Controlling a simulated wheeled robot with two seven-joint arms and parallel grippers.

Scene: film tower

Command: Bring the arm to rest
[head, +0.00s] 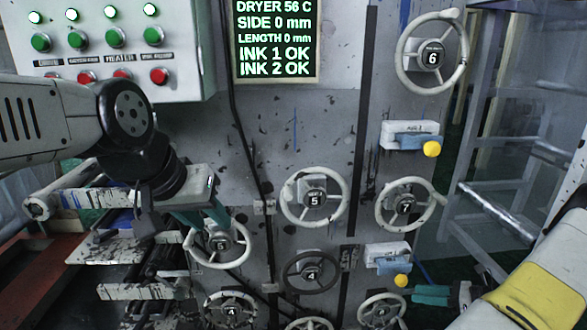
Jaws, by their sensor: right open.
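My left arm comes in from the left, and its gripper (207,222) with teal fingers points down in front of the upper left part of a handwheel (246,250). I cannot tell whether it touches the wheel or whether its fingers are apart. My right arm, white and yellow, comes in from the lower right. Its gripper (432,296) has teal fingers, is open and points left. It is low, to the right of the lower handwheel marked 6 (398,297), with nothing seen in it.
A grey machine panel (300,130) carries several numbered handwheels, including 5 (343,203) and 7 (428,216), and two blue levers with yellow knobs (431,149). A button box (185,60) and a green-text display (275,78) are above. A grey frame (500,190) stands at right.

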